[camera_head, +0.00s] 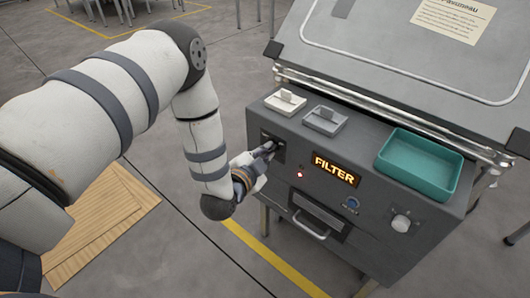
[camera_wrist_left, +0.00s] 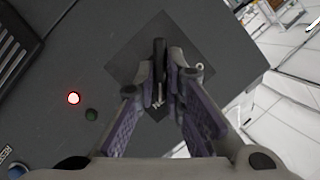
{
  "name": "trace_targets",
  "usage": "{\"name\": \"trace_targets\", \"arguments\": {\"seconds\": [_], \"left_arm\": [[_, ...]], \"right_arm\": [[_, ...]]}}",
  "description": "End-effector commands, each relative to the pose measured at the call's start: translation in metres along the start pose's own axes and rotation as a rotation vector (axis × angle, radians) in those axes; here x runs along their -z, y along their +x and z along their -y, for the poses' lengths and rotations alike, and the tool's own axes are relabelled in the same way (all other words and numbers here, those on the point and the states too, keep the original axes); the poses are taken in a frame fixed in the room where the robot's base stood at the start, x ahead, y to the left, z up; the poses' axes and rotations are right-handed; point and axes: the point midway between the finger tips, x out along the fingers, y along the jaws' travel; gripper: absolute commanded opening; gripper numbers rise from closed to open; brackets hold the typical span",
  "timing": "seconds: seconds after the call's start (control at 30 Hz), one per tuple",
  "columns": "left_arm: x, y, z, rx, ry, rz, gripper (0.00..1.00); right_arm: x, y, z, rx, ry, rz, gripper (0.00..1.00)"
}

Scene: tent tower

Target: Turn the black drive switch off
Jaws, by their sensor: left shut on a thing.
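The black drive switch (camera_wrist_left: 158,48) is a dark lever on a dark square plate. In the left wrist view it stands between the fingertips of my left gripper (camera_wrist_left: 165,75). In the head view my left gripper (camera_head: 265,151) reaches the left end of the grey machine's front panel (camera_head: 389,244), and its fingers hide most of the switch there. The gripper is shut on the lever. Which position the switch is in I cannot tell. My right gripper is not in view.
A red lamp (camera_head: 299,175) is lit beside an orange display (camera_head: 336,170) reading FILTER. A drawer handle (camera_head: 310,226) and a white knob (camera_head: 401,223) sit on the front. A teal tray (camera_head: 447,186) stands on top.

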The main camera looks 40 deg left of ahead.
Motion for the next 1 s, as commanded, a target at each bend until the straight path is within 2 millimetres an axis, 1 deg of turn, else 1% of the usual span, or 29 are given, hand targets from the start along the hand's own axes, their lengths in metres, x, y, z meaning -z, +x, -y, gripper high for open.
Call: {"name": "trace_targets", "arguments": {"seconds": [0.03, 0.17, 0.5, 0.77, 1.0], "left_arm": [[0.002, 0.001, 0.003, -0.004, -0.020, -0.003, 0.00], [0.003, 0.001, 0.005, -0.036, -0.100, -0.005, 0.00], [0.002, 0.001, 0.008, -0.157, -0.390, -0.005, 0.00], [0.000, 0.002, 0.009, -0.252, -0.619, -0.006, 0.00], [-0.003, 0.003, 0.008, -0.340, -0.829, -0.004, 0.00]], "right_arm": [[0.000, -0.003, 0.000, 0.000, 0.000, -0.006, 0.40], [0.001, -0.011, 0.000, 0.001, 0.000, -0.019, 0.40], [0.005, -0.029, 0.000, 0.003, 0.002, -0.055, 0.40], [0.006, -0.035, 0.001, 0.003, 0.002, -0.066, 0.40], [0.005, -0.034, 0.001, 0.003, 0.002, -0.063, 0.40]]}}
